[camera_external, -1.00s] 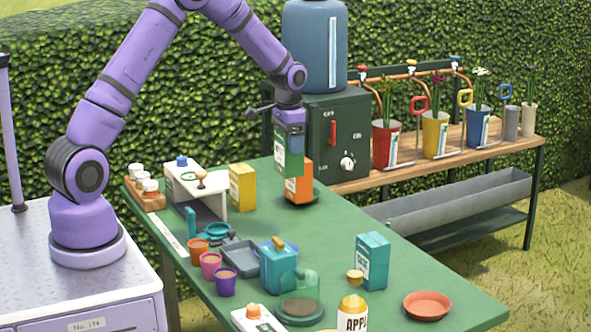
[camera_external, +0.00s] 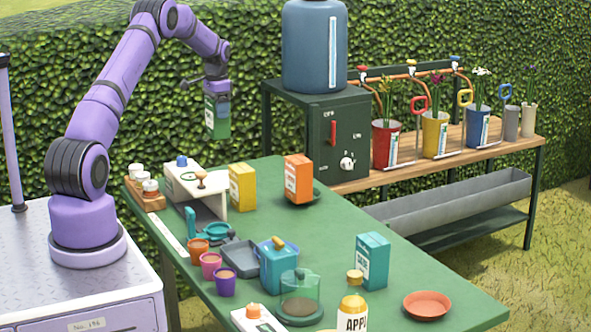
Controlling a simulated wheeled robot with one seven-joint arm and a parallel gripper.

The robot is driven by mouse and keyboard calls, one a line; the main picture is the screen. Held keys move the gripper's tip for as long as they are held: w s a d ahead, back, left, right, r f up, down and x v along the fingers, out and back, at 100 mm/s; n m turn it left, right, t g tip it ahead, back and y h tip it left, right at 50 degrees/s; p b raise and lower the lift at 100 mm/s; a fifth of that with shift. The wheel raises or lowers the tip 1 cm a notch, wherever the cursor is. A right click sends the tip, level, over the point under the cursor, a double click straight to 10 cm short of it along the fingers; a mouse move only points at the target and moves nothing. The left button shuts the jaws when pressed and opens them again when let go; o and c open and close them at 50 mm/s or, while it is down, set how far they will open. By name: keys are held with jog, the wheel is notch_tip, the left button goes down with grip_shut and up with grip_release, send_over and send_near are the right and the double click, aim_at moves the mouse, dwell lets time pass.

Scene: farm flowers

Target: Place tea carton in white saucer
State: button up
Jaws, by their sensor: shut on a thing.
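My gripper (camera_external: 217,92) is shut on a green carton (camera_external: 222,126) with a pale label, which hangs upright in the air above the back left of the table. The label is too small to read, so I cannot tell if it is the tea carton. Other cartons stand on the table: a yellow one (camera_external: 242,187), an orange one (camera_external: 298,179) on a dark green dish (camera_external: 317,197), and a teal one (camera_external: 372,261). No white saucer is clear; only a sliver of a pale rim shows at the bottom edge, beside the apple bottle.
The green table (camera_external: 330,232) has free room in its middle. A white machine (camera_external: 197,187) stands below the held carton. Purple and orange cups (camera_external: 225,283), a teal caddy (camera_external: 279,266), an apple bottle (camera_external: 352,314) and a terracotta saucer (camera_external: 427,304) stand nearer the front.

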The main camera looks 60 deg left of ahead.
notch_tip(320, 180, down, 4)
notch_tip(320, 180, down, 11)
dwell(0.6)
jog(key=shift+f, duration=0.5)
jog(key=o, duration=0.8)
notch_tip(320, 180, up, 13)
jog(key=shift+f, duration=0.1)
